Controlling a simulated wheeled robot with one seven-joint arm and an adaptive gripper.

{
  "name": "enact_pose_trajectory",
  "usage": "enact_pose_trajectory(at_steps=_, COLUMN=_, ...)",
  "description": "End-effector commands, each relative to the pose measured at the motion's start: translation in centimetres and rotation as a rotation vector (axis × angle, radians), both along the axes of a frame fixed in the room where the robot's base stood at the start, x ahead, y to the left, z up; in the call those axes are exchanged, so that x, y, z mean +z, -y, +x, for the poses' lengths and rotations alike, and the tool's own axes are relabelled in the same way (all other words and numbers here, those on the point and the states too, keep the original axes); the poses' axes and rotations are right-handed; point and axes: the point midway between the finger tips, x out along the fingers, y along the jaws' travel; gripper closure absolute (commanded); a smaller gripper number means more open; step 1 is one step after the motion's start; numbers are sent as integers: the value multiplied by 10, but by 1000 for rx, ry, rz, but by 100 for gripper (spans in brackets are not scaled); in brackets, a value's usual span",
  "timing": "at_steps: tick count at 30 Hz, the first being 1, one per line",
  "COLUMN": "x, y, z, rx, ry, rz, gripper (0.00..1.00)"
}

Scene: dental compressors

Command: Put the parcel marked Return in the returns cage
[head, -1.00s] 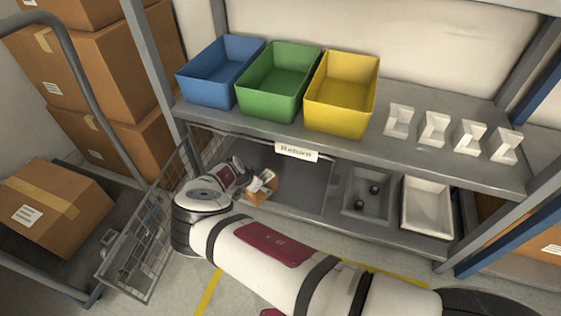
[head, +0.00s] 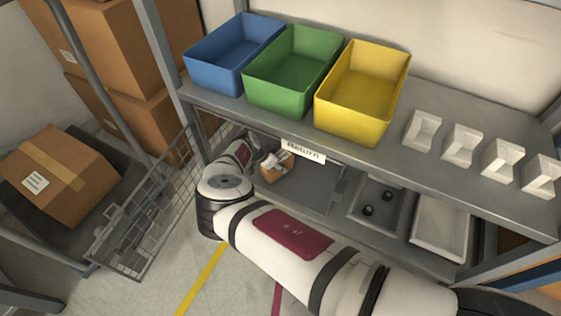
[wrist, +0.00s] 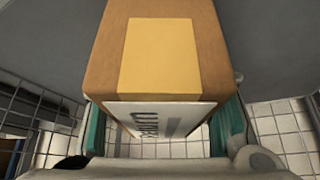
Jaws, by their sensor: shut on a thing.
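The parcel is a small brown box (head: 274,173) with a white label. In the wrist view the parcel (wrist: 205,60) shows a yellow-tan patch on top and a white label whose upside-down print is only partly legible. My gripper (wrist: 165,125) is shut on it, with a teal-padded finger at each side. In the head view my gripper (head: 262,161) reaches into the returns cage (head: 312,192), a bay on the lower shelf under a "Return" sign (head: 303,151). The parcel is within the bay's opening; whether it touches the floor cannot be told. The cage's mesh door (head: 150,222) stands open at left.
Blue (head: 232,55), green (head: 292,72) and yellow (head: 362,92) bins and several white holders stand on the shelf above, close over the bay. A grey tray (head: 378,208) and white tray (head: 440,228) lie right. A cart carries a large carton (head: 60,175) at left.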

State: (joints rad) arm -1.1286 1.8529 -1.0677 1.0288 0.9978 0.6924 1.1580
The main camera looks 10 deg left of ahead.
Motion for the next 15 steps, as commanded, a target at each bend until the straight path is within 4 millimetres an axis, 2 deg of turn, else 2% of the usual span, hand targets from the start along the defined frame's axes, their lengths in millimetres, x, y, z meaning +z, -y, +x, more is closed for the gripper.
enact_pose_trajectory(at_steps=5, x=-2, y=1, z=1, rx=-1, ry=0, rz=0, gripper=85)
enact_pose_trajectory(at_steps=6, x=-2, y=0, z=0, rx=-1, ry=0, rz=0, gripper=44)
enact_pose_trajectory(at_steps=8, x=-2, y=0, z=0, rx=-1, ry=0, rz=0, gripper=31)
enact_pose_trajectory(at_steps=15, x=-2, y=0, z=0, rx=0, ry=0, rz=0, gripper=29)
